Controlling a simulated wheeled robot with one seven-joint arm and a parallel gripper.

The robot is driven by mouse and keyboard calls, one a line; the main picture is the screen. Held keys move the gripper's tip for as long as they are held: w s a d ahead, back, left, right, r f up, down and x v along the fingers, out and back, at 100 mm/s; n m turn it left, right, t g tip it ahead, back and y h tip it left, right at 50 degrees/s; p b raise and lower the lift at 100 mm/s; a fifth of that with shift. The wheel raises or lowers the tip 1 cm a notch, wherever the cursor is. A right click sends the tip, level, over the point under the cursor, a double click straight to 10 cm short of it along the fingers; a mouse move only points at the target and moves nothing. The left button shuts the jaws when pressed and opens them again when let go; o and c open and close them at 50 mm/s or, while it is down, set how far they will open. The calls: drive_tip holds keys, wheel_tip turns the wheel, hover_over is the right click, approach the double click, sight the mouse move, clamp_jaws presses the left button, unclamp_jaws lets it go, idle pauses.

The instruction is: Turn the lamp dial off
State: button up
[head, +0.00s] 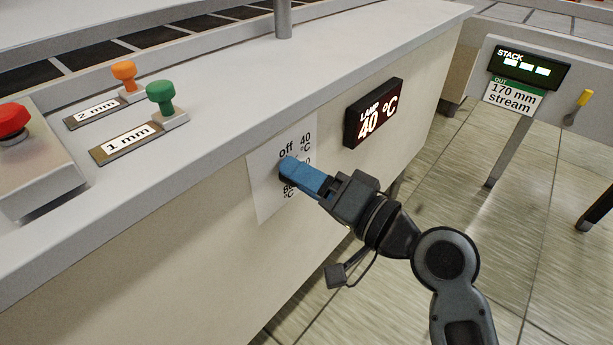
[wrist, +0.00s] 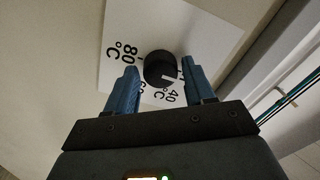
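The lamp dial (wrist: 160,68) is a round black knob on a white label plate (wrist: 150,20) fixed to the side of the cream counter. Its plate also shows in the head view (head: 267,200), with "off", "40 °C" and "80 °C" readable in part. My gripper (wrist: 161,78) is open, its two blue fingers on either side of the dial with gaps between. In the head view, my gripper (head: 287,167) covers the dial. A small white mark shows on the dial's right side. The lamp display (head: 373,113) reads "LAMP 40 °C".
On the counter top (head: 235,70) stand a green lever (head: 161,95) marked 1 mm, an orange lever (head: 124,74) marked 2 mm and a red button (head: 12,120). A stack display (head: 528,67) stands at right. The tiled floor between is open.

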drive_tip(key=shift+o, duration=1.1)
drive_tip(key=v, duration=0.7)
drive_tip(key=shift+s+d+p, duration=0.25)
drive_tip(key=shift+d+p, duration=0.1)
drive_tip(key=shift+p, duration=0.05)
